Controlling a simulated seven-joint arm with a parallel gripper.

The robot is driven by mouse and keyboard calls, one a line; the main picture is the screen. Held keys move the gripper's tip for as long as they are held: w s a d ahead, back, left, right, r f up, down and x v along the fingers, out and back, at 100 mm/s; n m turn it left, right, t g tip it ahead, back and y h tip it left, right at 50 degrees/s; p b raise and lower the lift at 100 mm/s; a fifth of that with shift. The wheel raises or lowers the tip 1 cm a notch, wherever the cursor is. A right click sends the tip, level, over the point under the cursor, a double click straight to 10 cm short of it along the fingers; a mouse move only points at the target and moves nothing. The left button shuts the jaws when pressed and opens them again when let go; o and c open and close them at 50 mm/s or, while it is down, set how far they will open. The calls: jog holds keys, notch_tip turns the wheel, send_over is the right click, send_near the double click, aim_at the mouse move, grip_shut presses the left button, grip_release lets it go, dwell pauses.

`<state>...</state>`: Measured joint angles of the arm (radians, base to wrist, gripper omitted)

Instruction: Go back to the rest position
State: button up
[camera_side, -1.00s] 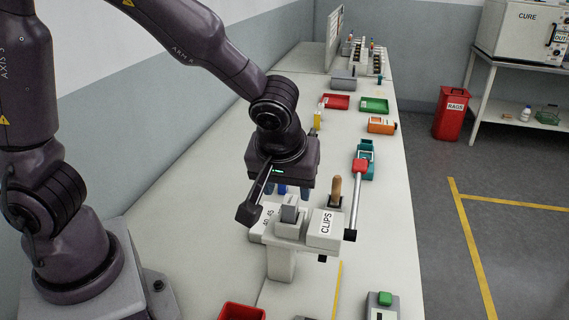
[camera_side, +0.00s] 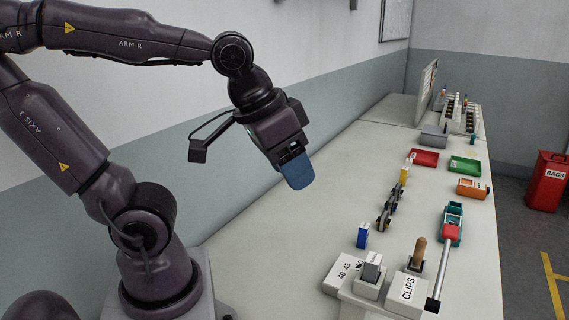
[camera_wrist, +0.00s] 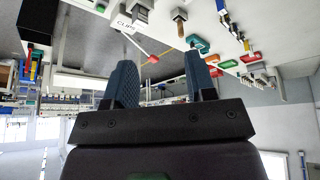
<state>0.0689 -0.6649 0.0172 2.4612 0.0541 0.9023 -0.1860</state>
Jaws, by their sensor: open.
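My gripper (camera_side: 297,172) is raised in the air to the left of the bench fixtures in the side view, its blue fingers pointing down and slightly right. In this view the fingers overlap, so the gap does not show. In the wrist view my gripper (camera_wrist: 161,75) has its two blue fingers well apart with nothing between them. It is open, empty and clear of everything on the bench.
On the bench (camera_side: 270,245) stand a white CLIPS block (camera_side: 408,288), a wooden-handled tool (camera_side: 418,253), a blue block (camera_side: 362,236), a dark row of parts (camera_side: 390,206), and red (camera_side: 425,157) and green (camera_side: 465,164) trays. The near left bench area is clear.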

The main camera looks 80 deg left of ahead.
jog(key=shift+s+a+r+m+t, duration=0.2)
jog(key=shift+s+m+t, duration=0.1)
jog(key=shift+s+m, duration=0.3)
jog(key=shift+c, duration=0.3)
dwell(0.8)
